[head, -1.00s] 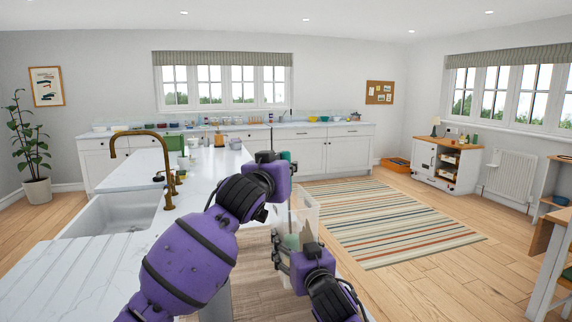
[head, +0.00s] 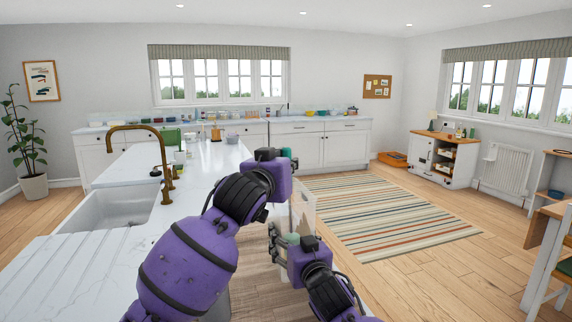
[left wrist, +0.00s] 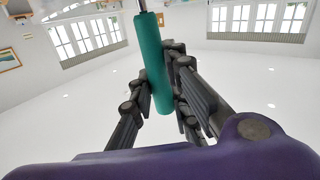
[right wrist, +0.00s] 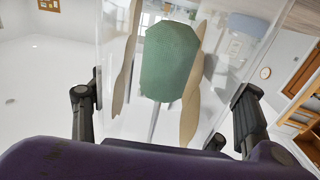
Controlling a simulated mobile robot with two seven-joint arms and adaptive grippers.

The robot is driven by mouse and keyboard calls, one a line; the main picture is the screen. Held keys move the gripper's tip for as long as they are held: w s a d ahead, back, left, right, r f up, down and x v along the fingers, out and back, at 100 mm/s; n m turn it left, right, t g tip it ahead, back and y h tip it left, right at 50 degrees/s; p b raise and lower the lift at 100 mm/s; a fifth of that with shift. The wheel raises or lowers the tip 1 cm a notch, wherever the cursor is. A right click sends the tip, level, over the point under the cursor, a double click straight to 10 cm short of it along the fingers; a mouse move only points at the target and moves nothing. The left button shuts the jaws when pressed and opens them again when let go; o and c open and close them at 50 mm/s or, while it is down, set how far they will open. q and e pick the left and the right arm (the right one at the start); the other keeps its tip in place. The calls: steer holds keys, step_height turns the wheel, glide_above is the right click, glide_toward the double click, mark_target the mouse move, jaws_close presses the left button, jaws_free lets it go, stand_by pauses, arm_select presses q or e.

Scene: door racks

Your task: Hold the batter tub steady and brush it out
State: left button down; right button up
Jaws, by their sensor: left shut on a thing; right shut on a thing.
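My left gripper (head: 284,160) is shut on a teal handle (left wrist: 154,65), with a thin metal rod running from its far end. The handle also shows in the head view (head: 288,152). My right gripper (head: 278,246) is lower and shut on the clear tub (head: 306,202). In the right wrist view the tub's see-through wall (right wrist: 115,60) spans between the fingers. A green block-like piece (right wrist: 172,62) shows within the tub's outline, with tan wavy streaks (right wrist: 190,110) on both sides. I cannot tell whether the green piece touches the walls.
The white marble island (head: 105,265) with a sink (head: 110,208) and brass tap (head: 140,128) lies to the left. A striped rug (head: 385,215) covers open wooden floor on the right. Bowls and other items stand on the back counter.

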arm_select(q)
steer(key=shift+a, duration=0.2)
steer(key=shift+a+r, duration=0.65)
steer(key=shift+r, duration=4)
step_height(320, 180, down, 9)
steer(key=shift+s, duration=0.3)
steer(key=shift+f, duration=0.1)
steer(key=shift+x, duration=1.8)
steer(key=shift+w+a, duration=0.1)
steer(key=shift+a, duration=0.05)
